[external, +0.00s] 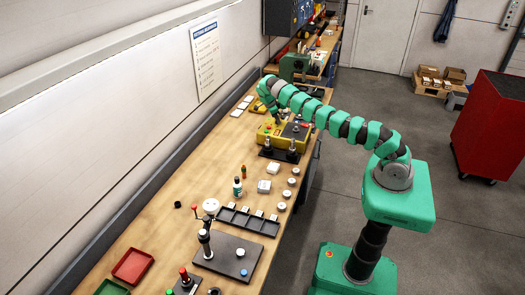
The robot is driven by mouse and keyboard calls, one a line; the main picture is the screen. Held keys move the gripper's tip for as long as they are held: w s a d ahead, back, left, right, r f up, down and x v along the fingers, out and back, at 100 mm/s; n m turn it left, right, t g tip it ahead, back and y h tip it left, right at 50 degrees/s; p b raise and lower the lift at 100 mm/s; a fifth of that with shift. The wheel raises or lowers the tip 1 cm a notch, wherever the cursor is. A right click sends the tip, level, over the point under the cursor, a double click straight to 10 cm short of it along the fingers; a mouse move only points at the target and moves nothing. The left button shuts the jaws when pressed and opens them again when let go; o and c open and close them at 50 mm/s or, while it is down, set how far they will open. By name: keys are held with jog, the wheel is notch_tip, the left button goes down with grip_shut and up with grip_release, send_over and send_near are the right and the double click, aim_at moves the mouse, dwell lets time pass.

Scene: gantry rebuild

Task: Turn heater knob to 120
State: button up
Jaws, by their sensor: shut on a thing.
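A yellow box with a dark panel (268,134), which looks like the heater, sits on the long wooden bench. Small red and green controls show on its top. My arm reaches over from the right and bends down at its far end. My gripper (277,117) is small in the external view, low over the back part of the box. It is shut on what appears to be the heater knob. The knob itself is hidden by the gripper, and its dial marks and setting are too small to read.
Two dark upright fittings (268,147) stand just in front of the box. A crank fixture (205,240) and a red tray (133,266) are at the near end.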

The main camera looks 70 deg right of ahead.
jog(key=shift+a+p, duration=0.1)
jog(key=shift+p, duration=0.45)
jog(key=o, duration=1)
jog(key=shift+w, duration=0.1)
jog(key=shift+c, duration=0.2)
notch_tip(320, 180, up, 3)
jog(key=p, duration=0.3)
jog(key=shift+r, duration=0.2)
jog(key=shift+f+b, duration=0.15)
jog(key=shift+b, duration=0.35)
jog(key=shift+b, duration=0.35)
jog(key=shift+s+b, duration=0.25)
jog(key=shift+b, duration=0.2)
